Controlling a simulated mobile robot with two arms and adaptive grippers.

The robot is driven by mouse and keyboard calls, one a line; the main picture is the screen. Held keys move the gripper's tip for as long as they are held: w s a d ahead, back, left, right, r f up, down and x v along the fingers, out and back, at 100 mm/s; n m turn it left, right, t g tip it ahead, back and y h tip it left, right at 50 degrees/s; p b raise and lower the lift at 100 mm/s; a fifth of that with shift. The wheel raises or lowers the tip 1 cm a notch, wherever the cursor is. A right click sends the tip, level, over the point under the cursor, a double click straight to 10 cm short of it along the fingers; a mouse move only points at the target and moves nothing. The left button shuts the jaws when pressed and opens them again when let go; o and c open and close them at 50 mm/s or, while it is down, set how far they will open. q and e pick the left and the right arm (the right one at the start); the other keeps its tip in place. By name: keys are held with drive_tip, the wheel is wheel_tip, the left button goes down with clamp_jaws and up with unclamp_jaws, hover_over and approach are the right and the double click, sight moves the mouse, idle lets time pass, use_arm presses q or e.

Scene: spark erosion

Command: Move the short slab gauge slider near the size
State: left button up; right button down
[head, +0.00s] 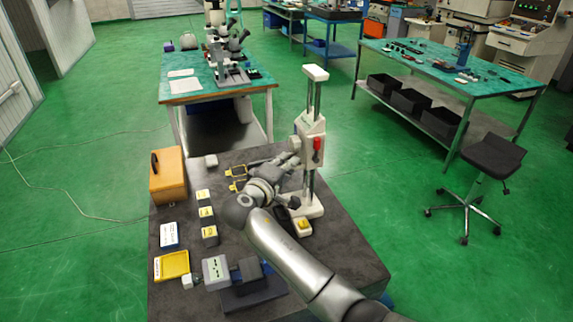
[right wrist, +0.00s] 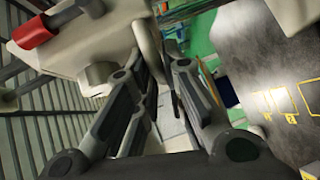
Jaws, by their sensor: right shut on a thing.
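The gauge (head: 312,127) stands upright on the dark table, with a white base, twin metal columns and a white top. Its slider is the white block with a red lever (head: 317,145), partway up the columns. In the right wrist view the slider (right wrist: 75,45) fills the upper left, with its red lever (right wrist: 33,32) and a pale knob (right wrist: 97,73). My right gripper (head: 286,160) is at the slider's left side, its fingers (right wrist: 163,62) closed in on a part there. The gripped part is mostly hidden by the fingers. My left gripper is out of view.
The dark table (head: 345,255) also bears an orange case (head: 168,178), several small yellow-tagged blocks (head: 206,212), a yellow tray (head: 172,266) and a grey device (head: 215,272). Yellow outlines (head: 237,178) lie beside my gripper. The table's right side is fairly clear.

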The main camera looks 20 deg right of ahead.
wheel_tip(320, 180, down, 7)
drive_tip(key=b, duration=0.5)
drive_tip(key=shift+f+b, duration=0.2)
drive_tip(key=shift+b, duration=0.1)
drive_tip(key=c, duration=1.5)
unclamp_jaws()
drive_tip(key=v, duration=0.7)
drive_tip(key=shift+s+a+r, duration=0.1)
drive_tip(key=shift+s+a, duration=0.15)
